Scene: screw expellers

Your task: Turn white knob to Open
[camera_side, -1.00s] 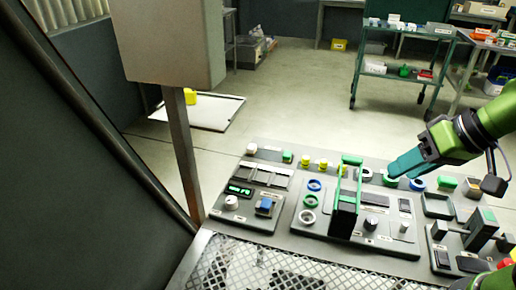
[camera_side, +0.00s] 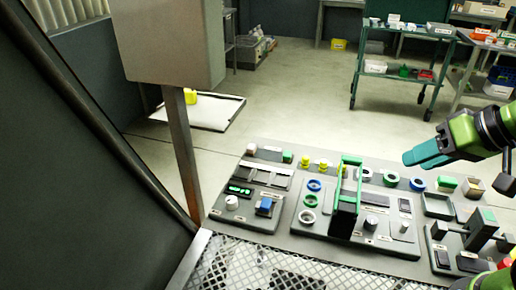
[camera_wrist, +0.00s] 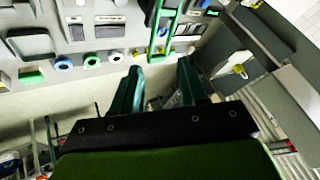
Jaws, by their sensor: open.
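A white knob (camera_side: 232,202) sits on the left control panel (camera_side: 262,219), below a small green-lit display (camera_side: 239,189) and left of a blue block-shaped control (camera_side: 264,206). Its pointer direction and labels are too small to read. My gripper (camera_side: 408,158) is at the right, raised above the back edge of the console and well apart from the white knob. In the wrist view my gripper (camera_wrist: 160,82) shows two teal fingers spread apart with nothing between them. I cannot make out the white knob in the wrist view.
A green-framed upright handle (camera_side: 346,200) stands on the middle panel, between my gripper and the white knob. Rings and buttons line the back. A grey post (camera_side: 183,150) rises at the left. Perforated metal (camera_side: 255,265) lies in front.

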